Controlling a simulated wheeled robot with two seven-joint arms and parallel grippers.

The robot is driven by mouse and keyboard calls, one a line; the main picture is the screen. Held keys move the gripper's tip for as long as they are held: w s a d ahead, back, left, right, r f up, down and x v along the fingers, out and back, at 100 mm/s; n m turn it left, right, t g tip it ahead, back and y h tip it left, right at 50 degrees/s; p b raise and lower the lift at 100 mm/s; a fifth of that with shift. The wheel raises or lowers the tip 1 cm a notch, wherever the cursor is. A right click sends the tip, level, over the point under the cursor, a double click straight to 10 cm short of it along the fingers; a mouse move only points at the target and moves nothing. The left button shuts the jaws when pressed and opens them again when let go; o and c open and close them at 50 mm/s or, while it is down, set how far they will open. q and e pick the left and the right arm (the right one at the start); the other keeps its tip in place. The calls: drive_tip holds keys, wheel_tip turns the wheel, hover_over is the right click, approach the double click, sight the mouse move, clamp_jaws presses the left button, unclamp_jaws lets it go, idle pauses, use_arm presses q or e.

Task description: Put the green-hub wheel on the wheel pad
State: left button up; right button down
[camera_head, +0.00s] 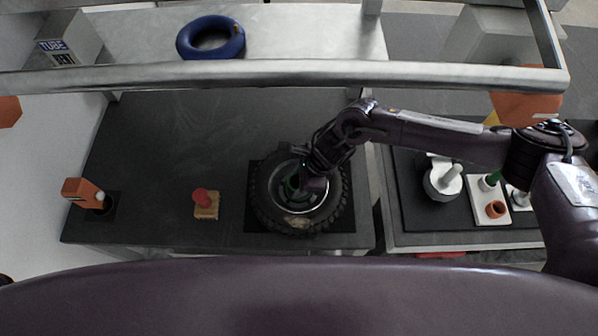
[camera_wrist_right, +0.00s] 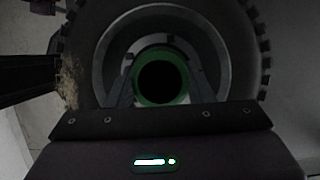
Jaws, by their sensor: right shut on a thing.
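The green-hub wheel (camera_head: 262,195) has a black knobby tyre, a metal rim and a green hub. In the head view it is over the dark square wheel pad (camera_head: 345,224), whose corners show around the tyre. I cannot tell whether the wheel touches the pad or hangs just above it. My right gripper (camera_head: 301,187) reaches into the wheel's middle from the right and is shut on the hub. In the right wrist view the green hub (camera_wrist_right: 160,101) sits between the two fingers, with the rim and tyre around it. My left gripper is not in view.
A red button on a tan block (camera_head: 206,204) stands left of the pad. An orange device (camera_head: 82,190) is at the table's left end. A blue ring (camera_head: 211,38) lies on the rear shelf behind a metal rail (camera_head: 250,73). A tray of parts (camera_head: 445,215) is at right.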

drive_tip(key=shift+a, duration=0.1)
drive_tip(key=c, duration=1)
unclamp_jaws()
drive_tip(key=shift+f, duration=0.15)
drive_tip(key=o, duration=0.3)
drive_tip(key=shift+s, duration=0.1)
drive_tip(key=b+v, duration=0.3)
drive_tip(key=v, duration=0.9)
